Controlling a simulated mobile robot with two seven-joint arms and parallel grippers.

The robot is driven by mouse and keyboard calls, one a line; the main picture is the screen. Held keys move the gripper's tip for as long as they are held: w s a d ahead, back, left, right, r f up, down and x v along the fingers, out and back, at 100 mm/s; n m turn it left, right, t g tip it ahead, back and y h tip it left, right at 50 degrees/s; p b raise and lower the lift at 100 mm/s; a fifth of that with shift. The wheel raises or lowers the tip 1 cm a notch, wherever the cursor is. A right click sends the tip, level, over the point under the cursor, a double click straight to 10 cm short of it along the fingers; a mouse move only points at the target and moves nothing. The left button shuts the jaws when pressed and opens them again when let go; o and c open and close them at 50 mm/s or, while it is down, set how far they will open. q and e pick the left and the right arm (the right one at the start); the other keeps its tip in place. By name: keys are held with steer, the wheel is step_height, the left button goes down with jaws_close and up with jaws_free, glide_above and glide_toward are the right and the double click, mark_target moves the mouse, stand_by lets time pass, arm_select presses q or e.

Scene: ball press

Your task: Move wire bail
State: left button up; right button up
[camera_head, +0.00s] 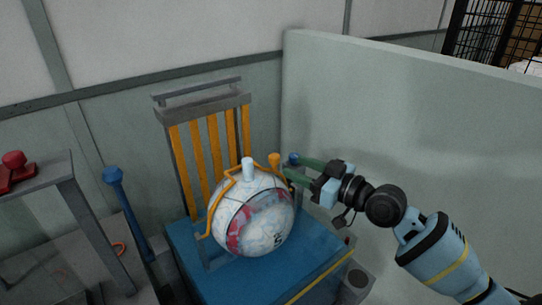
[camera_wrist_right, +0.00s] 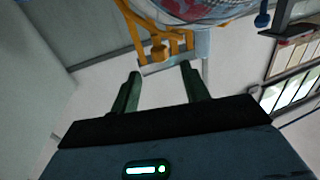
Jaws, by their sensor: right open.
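A white ball with red and blue patches (camera_head: 262,222) sits on a blue platform (camera_head: 206,273). An orange-yellow wire bail (camera_head: 211,222) curves around the ball's left side and top. An orange knob (camera_head: 274,159) stands at the ball's upper right. My right gripper (camera_head: 293,168) reaches in from the right, just beside that knob. In the right wrist view my right gripper (camera_wrist_right: 161,74) is open, with nothing between its dark green fingers. Orange bars of the bail (camera_wrist_right: 158,46) show just beyond the fingertips, apart from them. My left gripper is not in view.
A grey frame with yellow slats (camera_head: 197,150) stands behind the ball. A pale green panel (camera_head: 400,110) rises behind my right arm. A blue-knobbed lever (camera_head: 122,205) and a grey bench with a red part (camera_head: 13,160) are at left.

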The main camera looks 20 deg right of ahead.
mark_target(279, 159)
steer(key=shift+w+a+r, duration=0.1)
steer(key=shift+w+a, duration=0.1)
steer(key=shift+w, duration=0.1)
steer(key=x, duration=0.6)
steer(key=shift+p, duration=0.4)
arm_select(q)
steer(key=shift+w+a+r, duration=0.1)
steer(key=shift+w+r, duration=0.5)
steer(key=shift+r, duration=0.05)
arm_select(e)
steer(key=shift+w+a, duration=0.35)
steer(key=shift+w, duration=0.1)
jaws_close()
